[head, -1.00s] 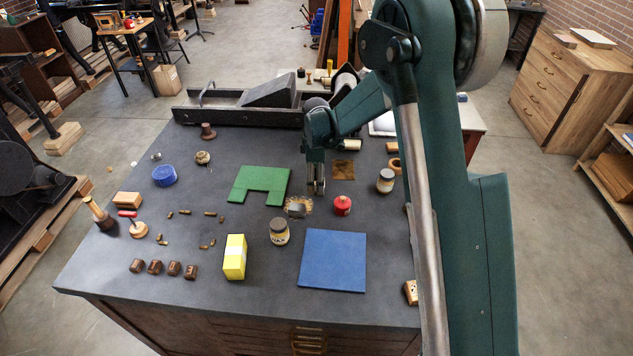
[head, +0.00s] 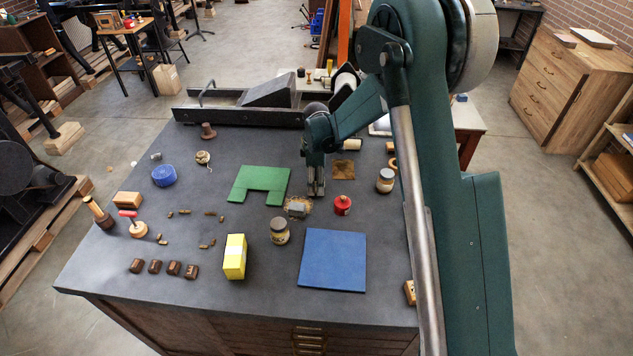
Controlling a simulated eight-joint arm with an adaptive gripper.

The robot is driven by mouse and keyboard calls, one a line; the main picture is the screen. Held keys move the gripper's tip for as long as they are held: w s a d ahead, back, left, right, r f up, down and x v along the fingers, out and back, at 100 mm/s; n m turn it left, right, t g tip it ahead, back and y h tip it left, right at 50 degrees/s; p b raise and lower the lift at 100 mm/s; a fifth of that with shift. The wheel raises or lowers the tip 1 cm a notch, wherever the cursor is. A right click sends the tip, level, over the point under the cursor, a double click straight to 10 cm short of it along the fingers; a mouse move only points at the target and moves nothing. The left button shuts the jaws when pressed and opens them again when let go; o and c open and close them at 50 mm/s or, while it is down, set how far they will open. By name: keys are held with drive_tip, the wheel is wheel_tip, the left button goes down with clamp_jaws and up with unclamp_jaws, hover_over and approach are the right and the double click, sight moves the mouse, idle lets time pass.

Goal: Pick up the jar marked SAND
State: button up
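Two pale jars with dark lids and labels stand upright on the dark tabletop. One jar (head: 279,232) is at the front middle, between the yellow block and the blue square. The other jar (head: 385,181) is at the right, close to my arm. The lettering is too small to read, so I cannot tell which is marked SAND. My gripper (head: 316,192) points down over the middle of the table, between the two jars and apart from both. Its fingers look close together with nothing visible in them, but their opening is not clear.
A red tin (head: 342,205) and a grey piece on a tan patch (head: 297,209) lie close to my gripper. A yellow block (head: 235,257) is left of the front jar, a blue square (head: 333,260) right of it. A green U-shaped piece (head: 260,184) lies left. A press bed (head: 240,113) spans the back.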

drive_tip(key=shift+c, duration=1.2)
drive_tip(key=shift+r, duration=0.1)
drive_tip(key=shift+r, duration=4.95)
